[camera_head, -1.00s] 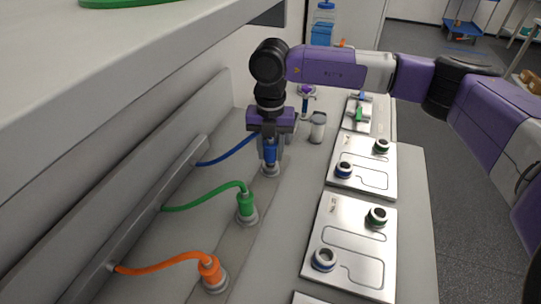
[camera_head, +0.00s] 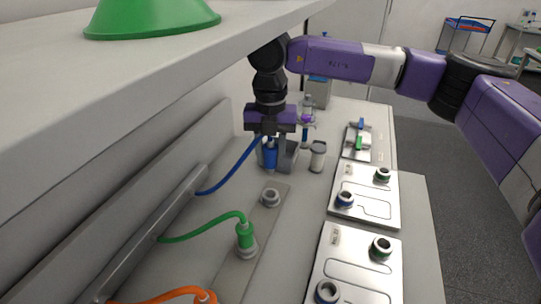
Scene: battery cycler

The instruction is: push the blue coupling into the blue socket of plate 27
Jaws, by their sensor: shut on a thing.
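My gripper (camera_head: 272,160) is shut on the blue coupling (camera_head: 269,155) and holds it upright above the bench, behind an empty grey holder (camera_head: 271,198). A blue cable (camera_head: 230,173) runs from the coupling down left to the wall rail. Two metal plates lie to the right: a farther plate (camera_head: 382,212) and a nearer plate (camera_head: 372,282). The farther plate has a blue-ringed socket (camera_head: 344,200) and a green-ringed socket (camera_head: 383,174). The nearer has a blue-ringed socket (camera_head: 327,292) and a green-ringed socket (camera_head: 381,248). Their number labels are too small to read.
A green coupling (camera_head: 246,237) and an orange coupling (camera_head: 206,297) stand in front, with cables to the rail (camera_head: 160,232). A grey-lidded jar (camera_head: 317,157) stands just right of my gripper. A shelf (camera_head: 170,65) overhangs the left. Bench between holders and plates is clear.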

